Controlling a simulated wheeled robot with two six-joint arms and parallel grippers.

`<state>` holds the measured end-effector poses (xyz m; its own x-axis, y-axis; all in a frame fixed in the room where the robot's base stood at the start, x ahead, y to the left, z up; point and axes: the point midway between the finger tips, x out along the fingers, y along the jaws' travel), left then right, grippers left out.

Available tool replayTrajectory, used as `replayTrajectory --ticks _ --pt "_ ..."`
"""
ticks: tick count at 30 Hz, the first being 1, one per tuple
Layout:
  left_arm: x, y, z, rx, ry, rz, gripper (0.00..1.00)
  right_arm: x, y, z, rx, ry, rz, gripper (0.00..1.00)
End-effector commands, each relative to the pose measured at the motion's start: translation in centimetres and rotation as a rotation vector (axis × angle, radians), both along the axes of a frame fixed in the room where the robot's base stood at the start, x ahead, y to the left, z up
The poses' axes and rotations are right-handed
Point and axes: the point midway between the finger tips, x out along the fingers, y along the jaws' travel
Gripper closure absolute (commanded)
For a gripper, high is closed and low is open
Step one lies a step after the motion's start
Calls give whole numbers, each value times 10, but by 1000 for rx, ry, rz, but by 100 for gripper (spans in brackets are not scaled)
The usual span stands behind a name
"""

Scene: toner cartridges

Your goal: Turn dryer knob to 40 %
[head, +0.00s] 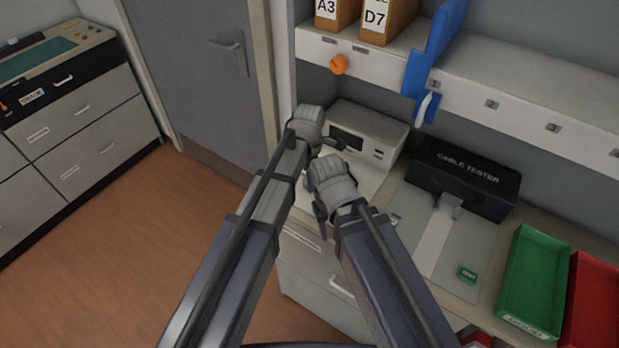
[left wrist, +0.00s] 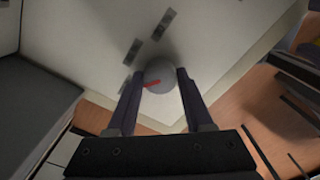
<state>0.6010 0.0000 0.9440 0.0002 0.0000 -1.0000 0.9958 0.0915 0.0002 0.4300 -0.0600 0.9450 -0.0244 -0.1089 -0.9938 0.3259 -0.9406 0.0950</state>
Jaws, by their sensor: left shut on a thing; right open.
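The dryer appears to be the white box (head: 365,135) with a dark display, standing on the bench under the shelf in the head view. A round grey knob (left wrist: 160,78) with a red pointer sits on a pale panel (left wrist: 95,35) in the left wrist view. The pointer lies toward the left of the picture. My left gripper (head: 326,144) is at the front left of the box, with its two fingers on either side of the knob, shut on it. The knob is hidden in the head view. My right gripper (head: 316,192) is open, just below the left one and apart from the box.
A black cable tester (head: 465,178) stands right of the box. A green tray (head: 535,275) and a red tray (head: 595,305) are at the right. An orange round thing (head: 339,64) and a blue holder (head: 428,65) are at the shelf edge above. Both arms are close together.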

Motion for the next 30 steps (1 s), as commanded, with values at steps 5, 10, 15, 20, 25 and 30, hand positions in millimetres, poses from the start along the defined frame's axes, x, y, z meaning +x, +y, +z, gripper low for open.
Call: replayTrajectory --ticks 5,10,15,20,25,30 --pt "0 0 0 0 0 -143 100 0 0 0 0 0 0 50" --pt "0 0 0 0 0 -305 100 0 0 0 0 0 0 50" --pt "0 0 0 0 0 -465 100 0 0 0 0 0 0 50" --pt "0 0 0 0 0 -606 100 0 0 0 0 0 0 50" --pt "0 0 0 0 0 -733 100 0 0 0 0 0 0 50" --pt "0 0 0 0 0 -831 100 0 0 0 0 0 0 50"
